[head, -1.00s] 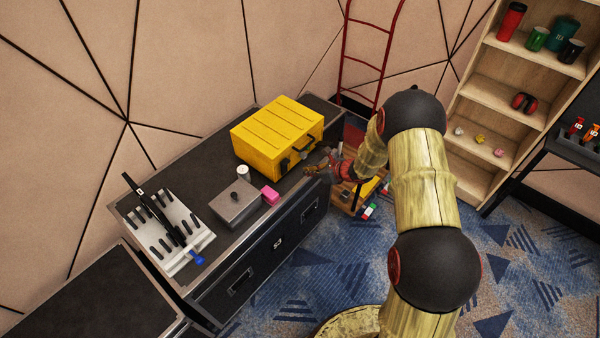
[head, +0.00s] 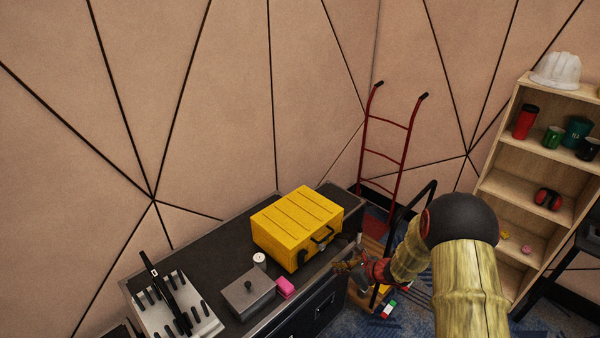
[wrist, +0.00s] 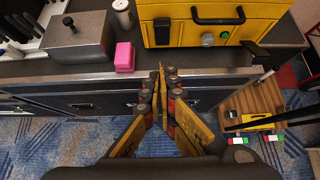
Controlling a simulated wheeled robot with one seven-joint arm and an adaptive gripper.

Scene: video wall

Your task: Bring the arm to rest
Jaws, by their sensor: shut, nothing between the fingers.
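My arm reaches in from the lower right of the head view. My gripper (head: 345,266) is at the front edge of the black chest, just below the front right of the yellow case (head: 297,228). In the wrist view my gripper (wrist: 162,70) is shut with its fingers together and nothing between them. It points at the front edge of the chest top, below the yellow case (wrist: 210,14) and right of the pink block (wrist: 125,56). I cannot tell whether it touches the chest.
On the chest (head: 190,262) stand a grey lidded box (head: 247,292), a white cylinder (head: 259,259) and a rack (head: 180,310) with a black item. A red hand truck (head: 385,150) leans behind. A shelf (head: 520,165) with cups, earmuffs and a white helmet (head: 557,70) is at right.

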